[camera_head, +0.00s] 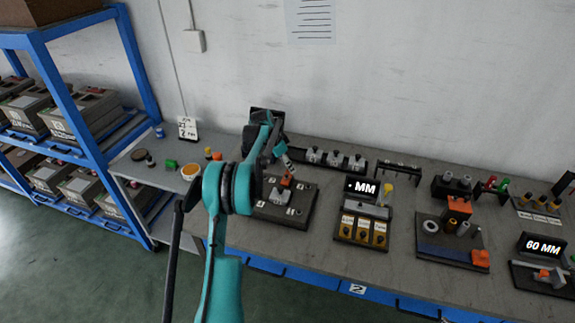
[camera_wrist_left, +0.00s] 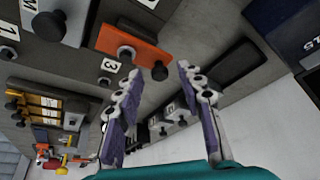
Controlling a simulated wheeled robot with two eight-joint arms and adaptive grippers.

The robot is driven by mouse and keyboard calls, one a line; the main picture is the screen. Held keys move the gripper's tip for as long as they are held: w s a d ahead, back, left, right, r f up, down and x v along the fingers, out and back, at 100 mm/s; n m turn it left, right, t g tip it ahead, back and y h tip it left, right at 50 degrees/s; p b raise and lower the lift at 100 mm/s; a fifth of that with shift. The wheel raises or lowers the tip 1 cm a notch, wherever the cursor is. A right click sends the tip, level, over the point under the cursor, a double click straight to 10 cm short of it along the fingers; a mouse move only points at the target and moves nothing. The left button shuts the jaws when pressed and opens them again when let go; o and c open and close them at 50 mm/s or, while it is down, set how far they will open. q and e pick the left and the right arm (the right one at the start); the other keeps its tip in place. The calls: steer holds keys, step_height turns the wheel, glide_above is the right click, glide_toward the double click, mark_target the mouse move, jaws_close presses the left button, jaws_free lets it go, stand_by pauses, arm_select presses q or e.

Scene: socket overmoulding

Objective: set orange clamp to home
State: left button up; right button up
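The orange clamp (camera_head: 288,177) sits on a dark fixture plate (camera_head: 300,217) with numbered labels, at the middle of the bench. In the left wrist view it is an orange bar (camera_wrist_left: 135,41) with a round grey knob near its lower edge. A dark round knob (camera_wrist_left: 159,71) shows at the bar's end. My left gripper (camera_wrist_left: 158,70) is open, its fingertips on either side of that dark knob in the picture; I cannot tell whether they touch it. In the head view the left gripper (camera_head: 284,158) is just above the clamp, partly hidden by my arm. My right gripper is not in view.
A black rack with grey parts (camera_head: 337,160) stands behind the plate. A blue shelf (camera_head: 140,62) stands farther left.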

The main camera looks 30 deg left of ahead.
mark_target(289, 176)
arm_select(q)
jaws_close()
steer(key=shift+s+d, duration=0.2)
steer(key=shift+s, duration=0.55)
steer(key=shift+s+d, duration=0.2)
steer(key=shift+s, duration=0.55)
steer(key=shift+o, duration=0.9)
jaws_free()
steer(key=shift+s, duration=0.1)
steer(key=v, duration=1.2)
